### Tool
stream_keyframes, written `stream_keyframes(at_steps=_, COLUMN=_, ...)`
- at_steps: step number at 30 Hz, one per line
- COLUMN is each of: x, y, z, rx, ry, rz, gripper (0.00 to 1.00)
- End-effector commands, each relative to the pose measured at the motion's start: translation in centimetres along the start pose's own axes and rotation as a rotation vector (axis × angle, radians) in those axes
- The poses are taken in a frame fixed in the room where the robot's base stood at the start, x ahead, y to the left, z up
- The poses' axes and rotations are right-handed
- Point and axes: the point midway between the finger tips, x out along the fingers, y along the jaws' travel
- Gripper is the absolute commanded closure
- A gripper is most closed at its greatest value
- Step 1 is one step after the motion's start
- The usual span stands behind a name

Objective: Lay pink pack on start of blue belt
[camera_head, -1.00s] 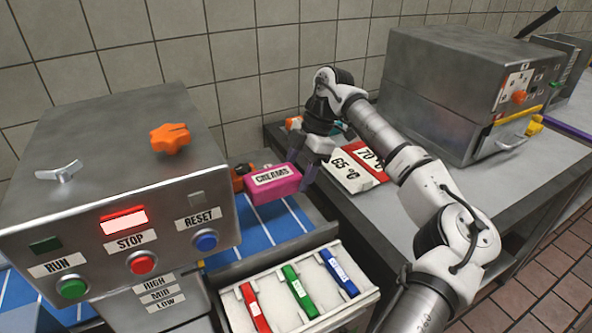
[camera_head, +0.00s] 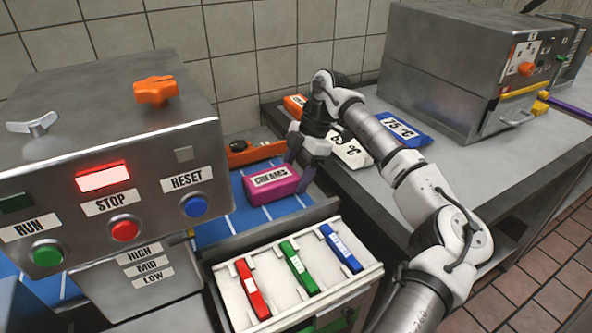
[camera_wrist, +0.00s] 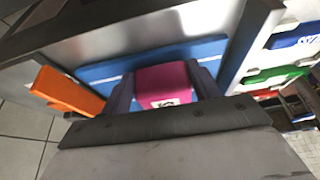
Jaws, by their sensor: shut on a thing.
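The pink pack (camera_head: 270,187), labelled CREAMS, is at the right-hand part of the blue belt (camera_head: 222,226), close to an orange block at the belt's back end. My gripper (camera_head: 296,165) is shut on the pack from above. In the wrist view the pack (camera_wrist: 163,80) sits between my two fingers (camera_wrist: 163,92), with the blue belt (camera_wrist: 150,55) behind it. I cannot tell whether the pack's underside touches the belt. The metal control box hides part of the belt at the left.
The orange block (camera_head: 255,153) lies across the belt's back end. The metal control box (camera_head: 105,140) stands at left. A white tray (camera_head: 225,285) holds red, green and blue sticks. A blue 75 °C pack (camera_head: 404,130) and a white pack (camera_head: 350,152) lie on the bench.

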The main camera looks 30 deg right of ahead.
Motion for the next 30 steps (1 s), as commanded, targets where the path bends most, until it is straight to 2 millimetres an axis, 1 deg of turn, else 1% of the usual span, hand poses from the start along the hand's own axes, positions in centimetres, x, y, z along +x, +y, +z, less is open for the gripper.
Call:
stream_keyframes(at_steps=11, x=0.0, y=0.0, z=0.0, rx=-0.001, ry=0.001, rz=0.0, gripper=0.62)
stream_keyframes(at_steps=12, x=0.0, y=0.0, z=0.0, rx=0.0, ry=0.001, rz=0.0, gripper=0.36)
stream_keyframes(at_steps=17, x=0.0, y=0.0, z=0.0, rx=-0.001, ry=0.001, rz=0.0, gripper=0.15)
stream_keyframes(at_steps=18, x=0.0, y=0.0, z=0.0, rx=-0.001, ry=0.0, rz=0.0, gripper=0.13)
stream_keyframes(at_steps=26, x=-0.1, y=0.0, z=0.0, rx=0.0, ry=0.0, rz=0.0, gripper=0.13)
stream_keyframes(at_steps=29, x=-0.8, y=0.0, z=0.0, rx=0.0, ry=0.0, rz=0.001, gripper=0.13)
stream_keyframes(at_steps=30, x=-1.2, y=0.0, z=0.0, rx=0.001, ry=-0.001, rz=0.001, gripper=0.13)
